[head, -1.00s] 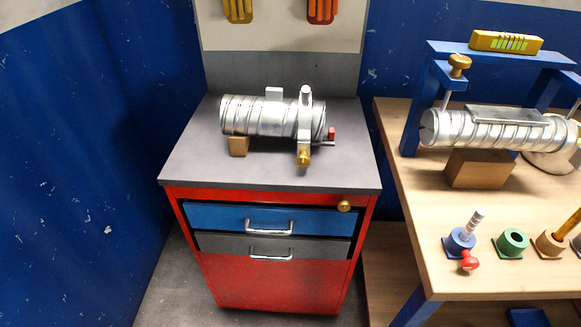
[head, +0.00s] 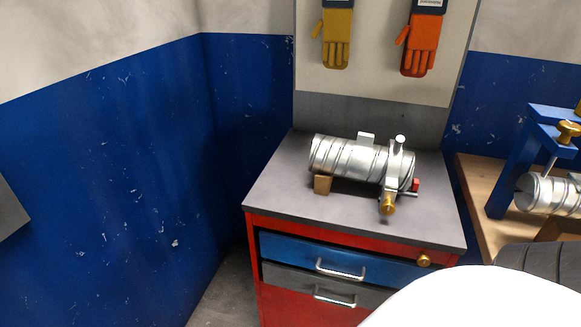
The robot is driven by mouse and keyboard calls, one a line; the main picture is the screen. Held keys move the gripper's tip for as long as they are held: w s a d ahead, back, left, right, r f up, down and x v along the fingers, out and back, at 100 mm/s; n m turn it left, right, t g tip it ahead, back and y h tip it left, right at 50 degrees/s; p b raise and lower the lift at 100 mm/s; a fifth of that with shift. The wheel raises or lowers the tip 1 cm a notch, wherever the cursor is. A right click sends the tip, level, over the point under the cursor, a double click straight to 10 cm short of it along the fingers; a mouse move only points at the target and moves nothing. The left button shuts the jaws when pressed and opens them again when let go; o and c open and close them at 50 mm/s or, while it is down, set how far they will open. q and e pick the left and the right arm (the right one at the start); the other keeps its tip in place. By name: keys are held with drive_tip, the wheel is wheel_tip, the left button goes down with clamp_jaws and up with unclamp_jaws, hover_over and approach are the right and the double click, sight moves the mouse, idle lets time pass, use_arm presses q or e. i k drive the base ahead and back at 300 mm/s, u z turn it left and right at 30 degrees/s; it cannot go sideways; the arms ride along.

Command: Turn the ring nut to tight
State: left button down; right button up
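A silver spiral duct (head: 340,157) lies on the cabinet top, propped on a small wooden block (head: 322,185). A silver clamp band (head: 394,170) stands around its right end, with a brass knob (head: 387,205) at its lower front. A second duct (head: 548,193) shows at the right edge under a blue frame (head: 518,160), which has a brass knob (head: 568,131) on a threaded rod. No part is plainly a ring nut, so I cannot tell which one it is or how tight. Neither gripper shows.
The red cabinet has a grey top (head: 285,185), a blue drawer (head: 300,255) and a grey drawer (head: 290,283). A wooden table (head: 475,185) stands to the right. My white arm covers the lower right. Yellow (head: 336,38) and orange (head: 421,45) gloves hang behind.

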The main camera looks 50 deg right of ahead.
sight(387, 207)
drive_tip(key=u, duration=0.9)
drive_tip(key=k, duration=1)
drive_tip(key=z, duration=0.8)
